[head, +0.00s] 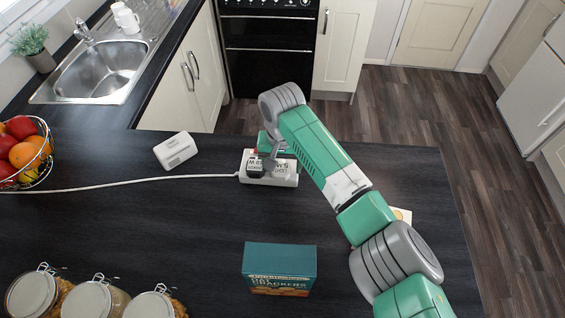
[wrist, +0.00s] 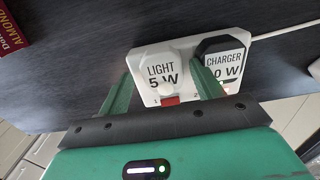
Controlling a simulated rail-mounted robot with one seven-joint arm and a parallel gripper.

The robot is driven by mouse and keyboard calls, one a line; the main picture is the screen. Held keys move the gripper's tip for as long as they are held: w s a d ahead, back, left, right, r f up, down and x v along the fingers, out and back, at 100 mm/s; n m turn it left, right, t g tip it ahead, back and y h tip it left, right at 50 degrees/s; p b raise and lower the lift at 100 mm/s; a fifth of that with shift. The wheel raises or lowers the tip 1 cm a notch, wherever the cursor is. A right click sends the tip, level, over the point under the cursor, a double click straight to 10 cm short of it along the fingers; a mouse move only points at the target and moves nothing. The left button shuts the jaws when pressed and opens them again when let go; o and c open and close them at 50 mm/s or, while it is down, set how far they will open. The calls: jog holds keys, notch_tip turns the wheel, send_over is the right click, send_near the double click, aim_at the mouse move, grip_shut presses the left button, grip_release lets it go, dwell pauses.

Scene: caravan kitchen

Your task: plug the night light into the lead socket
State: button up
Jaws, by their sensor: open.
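The white lead socket (head: 290,181) lies on the dark worktop with its cable running left. In the wrist view, the lead socket (wrist: 137,61) carries a white night light labelled LIGHT 5 W (wrist: 161,70) on its left and a black charger (wrist: 226,47) on its right. The night light looks seated in its outlet, but its pins are hidden. My gripper (wrist: 166,86) is open, with its green fingers on either side of the night light. I cannot tell whether they touch it. A red switch (wrist: 170,101) sits in front of the night light.
A white block (head: 175,150) lies left of the lead socket beyond the cable (head: 110,184). A teal cracker box (head: 279,268) and several jars (head: 92,299) stand at the front. A fruit basket (head: 25,155) is at the left. The worktop between is clear.

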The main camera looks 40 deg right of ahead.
jog(key=shift+a+r, duration=0.1)
notch_tip(320, 180, up, 8)
jog(key=shift+f+b, duration=0.15)
jog(key=shift+b, duration=0.35)
jog(key=shift+f+p, duration=0.3)
jog(key=shift+f, duration=1.9)
